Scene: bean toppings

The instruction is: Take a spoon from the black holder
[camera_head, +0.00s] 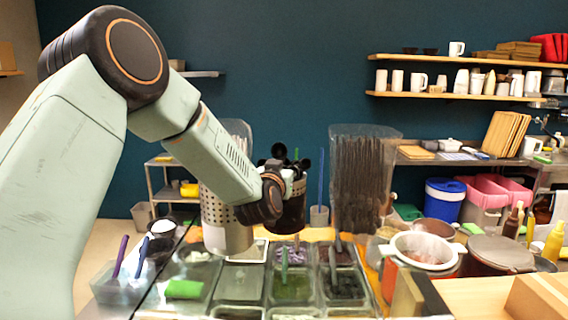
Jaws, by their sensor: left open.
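My left arm reaches in from the left, and its wrist ends over the dark holder. My left gripper (282,172) is open at the holder's top; its fingertips are hard to make out among dark rounded shapes there. The black holder (291,217) is a dark upright cylinder, partly hidden by my wrist. Dark rounded tips show above its rim, but I cannot tell which are spoons and which are gripper parts. A perforated metal cylinder (228,237) stands just left of it, partly behind my arm. My right gripper is not in view.
Topping trays (291,287) with several coloured handles lie in front of the holder. A tall clear container (361,180) stands to its right. A white-rimmed pot (425,250) and a brown lidded pot (498,252) stand farther right. A wooden box (480,295) fills the front right.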

